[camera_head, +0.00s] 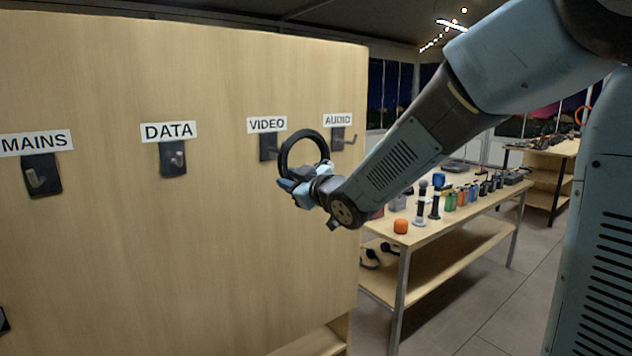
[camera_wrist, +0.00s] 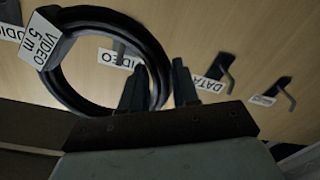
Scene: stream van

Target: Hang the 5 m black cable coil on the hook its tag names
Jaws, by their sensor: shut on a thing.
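A black cable coil (camera_head: 285,152) is held up in front of the wooden panel, between the VIDEO and AUDIO hooks in the head view. In the wrist view the coil (camera_wrist: 60,82) carries a white tag (camera_wrist: 41,41) reading "VIDEO 5 m". My gripper (camera_head: 308,184) is shut on the coil's lower rim; its fingers also show in the wrist view (camera_wrist: 160,82). The VIDEO hook (camera_head: 268,147) sits under its label (camera_head: 267,125), just left of the coil. In the wrist view the VIDEO label (camera_wrist: 120,58) shows through the ring. The coil appears apart from the hook.
The panel (camera_head: 200,250) also bears the MAINS hook (camera_head: 40,176), DATA hook (camera_head: 173,160) and AUDIO hook (camera_head: 340,139). The AUDIO hook is close behind the coil and arm, to the right. A table (camera_head: 440,215) with several small items stands right of the panel.

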